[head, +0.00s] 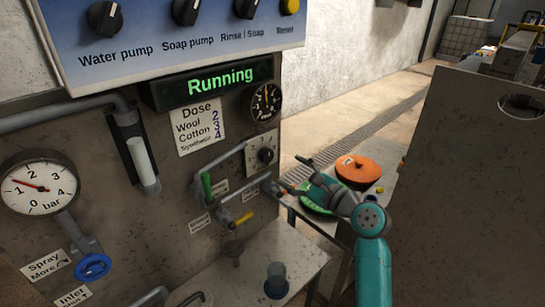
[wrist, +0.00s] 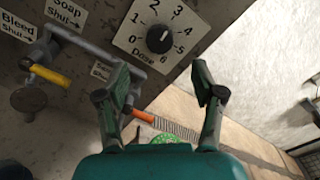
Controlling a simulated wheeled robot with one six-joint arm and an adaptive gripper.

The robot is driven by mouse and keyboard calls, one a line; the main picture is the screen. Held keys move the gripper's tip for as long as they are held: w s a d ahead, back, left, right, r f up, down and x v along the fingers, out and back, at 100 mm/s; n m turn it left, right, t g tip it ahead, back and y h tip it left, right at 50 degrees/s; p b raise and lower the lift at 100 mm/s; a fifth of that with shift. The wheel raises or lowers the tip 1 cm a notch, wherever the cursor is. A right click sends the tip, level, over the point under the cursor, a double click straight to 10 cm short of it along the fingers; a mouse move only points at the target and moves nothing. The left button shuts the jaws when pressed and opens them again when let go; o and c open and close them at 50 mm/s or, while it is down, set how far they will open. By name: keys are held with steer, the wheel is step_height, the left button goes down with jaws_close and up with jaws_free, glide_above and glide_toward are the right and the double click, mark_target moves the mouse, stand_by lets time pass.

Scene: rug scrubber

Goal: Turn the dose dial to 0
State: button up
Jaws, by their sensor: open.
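The dose dial is a black knob on a white square plate marked 0 to 6. In the wrist view the dose dial (wrist: 160,39) is at top centre, beyond the fingertips. A short white mark on it seems to point toward the upper right, around 3 to 4, but is too small to read surely. In the head view the dose dial (head: 265,155) is on the machine's panel, below the gauge. My gripper (head: 292,173) is to the right of the dial and apart from it. In the wrist view my gripper (wrist: 161,80) is open with nothing between its fingers.
A horizontal pipe and valve with a yellow handle (head: 243,218) lie left of my gripper. A green-handled valve (head: 207,185) is further left. An orange disc (head: 358,171) and a green disc (head: 316,200) lie on a bench behind my gripper. The display (head: 222,80) reads "Running".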

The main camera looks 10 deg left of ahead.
mark_target(269, 157)
steer(key=x, duration=0.9)
steer(key=shift+w+a, duration=0.15)
steer(key=shift+a, duration=0.05)
steer(key=c, duration=1.1)
